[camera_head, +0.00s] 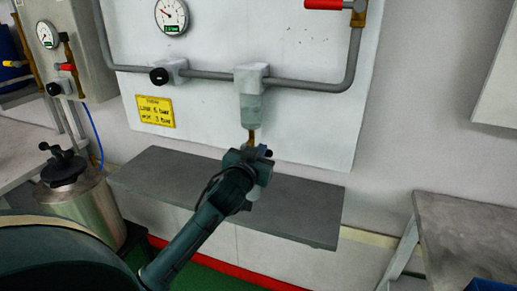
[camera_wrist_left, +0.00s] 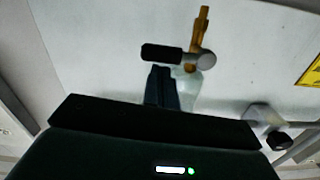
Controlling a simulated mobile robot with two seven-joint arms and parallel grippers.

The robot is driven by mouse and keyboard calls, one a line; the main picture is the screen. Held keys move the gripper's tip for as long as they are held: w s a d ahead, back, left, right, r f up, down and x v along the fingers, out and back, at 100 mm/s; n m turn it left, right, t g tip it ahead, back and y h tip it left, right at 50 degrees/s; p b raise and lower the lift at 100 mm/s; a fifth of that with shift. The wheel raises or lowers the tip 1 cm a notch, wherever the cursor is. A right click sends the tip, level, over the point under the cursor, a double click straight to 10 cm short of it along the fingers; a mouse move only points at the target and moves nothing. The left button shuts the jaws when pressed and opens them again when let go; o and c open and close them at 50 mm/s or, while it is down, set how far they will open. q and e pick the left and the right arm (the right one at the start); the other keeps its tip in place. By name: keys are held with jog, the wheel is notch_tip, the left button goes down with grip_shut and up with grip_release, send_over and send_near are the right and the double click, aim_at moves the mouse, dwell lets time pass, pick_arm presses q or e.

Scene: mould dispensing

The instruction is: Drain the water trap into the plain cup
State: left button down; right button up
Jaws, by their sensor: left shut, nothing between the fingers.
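The water trap (camera_head: 251,107) hangs below the grey pipe on the white wall panel, with a brass drain (camera_head: 251,135) at its bottom. In the left wrist view, which looks inverted, the brass drain (camera_wrist_left: 198,38) has a black lever (camera_wrist_left: 161,53) on a grey round hub. The pale trap bowl (camera_wrist_left: 190,88) is partly behind my fingers. My left gripper (camera_head: 254,155) is just below the trap. Its fingers (camera_wrist_left: 160,72) are shut and empty, with tips close to the black lever; I cannot tell whether they touch. I see no plain cup. My right gripper is out of view.
A grey shelf (camera_head: 300,207) juts out below the panel, under my left arm. A metal canister (camera_head: 88,203) with a black top stands at left. A gauge (camera_head: 171,16), a black knob (camera_head: 159,76) and a red-handled valve (camera_head: 324,4) are on the panel. A bench (camera_head: 470,235) stands at right.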

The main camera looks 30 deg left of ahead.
pick_arm(q)
jog(key=shift+f, duration=0.2)
jog(key=a+f+m, duration=0.1)
jog(key=f+m, duration=0.2)
jog(key=m, duration=0.5)
jog(key=a+f+m+y+p, duration=0.1)
jog(key=a+f+m, duration=0.1)
jog(key=m, duration=0.6)
jog(key=shift+s+f, duration=0.35)
jog(key=shift+f, duration=0.55)
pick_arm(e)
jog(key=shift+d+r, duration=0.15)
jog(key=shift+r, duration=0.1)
pick_arm(q)
jog(key=shift+a, duration=0.1)
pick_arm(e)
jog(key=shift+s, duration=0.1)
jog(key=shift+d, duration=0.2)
